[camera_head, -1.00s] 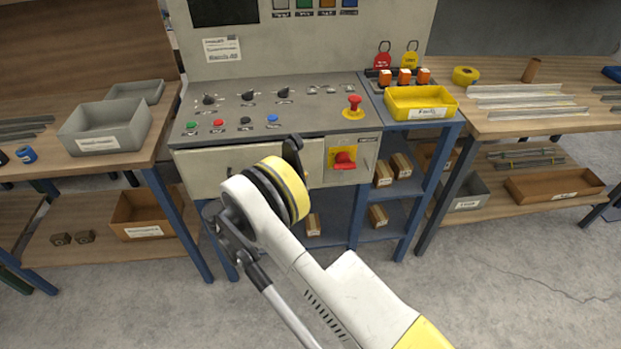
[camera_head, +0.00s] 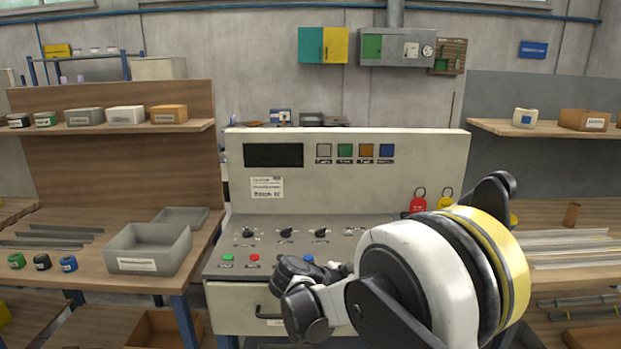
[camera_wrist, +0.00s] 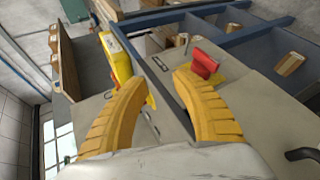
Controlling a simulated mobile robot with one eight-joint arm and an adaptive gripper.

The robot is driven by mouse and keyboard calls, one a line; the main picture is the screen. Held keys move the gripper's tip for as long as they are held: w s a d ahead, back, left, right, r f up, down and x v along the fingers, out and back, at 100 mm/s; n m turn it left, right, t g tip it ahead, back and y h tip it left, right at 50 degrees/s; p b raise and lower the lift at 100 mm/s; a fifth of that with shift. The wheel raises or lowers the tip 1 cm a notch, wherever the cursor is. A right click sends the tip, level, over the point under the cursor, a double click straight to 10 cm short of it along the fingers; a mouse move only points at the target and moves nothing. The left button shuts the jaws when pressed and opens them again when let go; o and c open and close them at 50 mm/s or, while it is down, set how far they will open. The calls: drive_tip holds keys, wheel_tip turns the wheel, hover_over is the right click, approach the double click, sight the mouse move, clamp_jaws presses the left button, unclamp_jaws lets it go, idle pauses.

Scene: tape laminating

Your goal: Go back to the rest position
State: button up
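My gripper (camera_wrist: 160,78) shows in the wrist view as two curved yellow fingers with a gap between their tips. It is open, and nothing is held between the fingers. The front of the grey control console (camera_wrist: 255,100) lies beyond it, with a red switch (camera_wrist: 205,62) near the right fingertip; I cannot tell whether they touch. In the head view my arm fills the lower right in front of the console (camera_head: 350,170), and the gripper's fingers cannot be made out there.
The console has buttons and knobs (camera_head: 285,232). A left bench holds a grey bin (camera_head: 147,250) and several tape rolls (camera_head: 42,262). Metal strips (camera_head: 570,245) lie on the right bench. Shelves (camera_head: 110,131) run above the left bench. The wrist view shows blue shelving (camera_wrist: 240,40) nearby.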

drive_tip(key=s+d+r+m+y, duration=0.1)
drive_tip(key=s+d+r+y, duration=0.25)
drive_tip(key=s, duration=0.35)
drive_tip(key=s+d+r+m+y, duration=0.1)
drive_tip(key=s+d+r+y, duration=0.1)
drive_tip(key=s+r, duration=0.3)
drive_tip(key=s+a+f+m+y, duration=0.1)
drive_tip(key=s+y, duration=0.1)
drive_tip(key=s, duration=0.6)
drive_tip(key=s+a+f+m+t+y, duration=0.1)
drive_tip(key=s+m+y, duration=0.1)
drive_tip(key=s, duration=0.7)
drive_tip(key=shift+t+y, duration=0.3)
drive_tip(key=shift+y, duration=0.45)
drive_tip(key=shift+o, duration=0.2)
drive_tip(key=shift+s, duration=0.1)
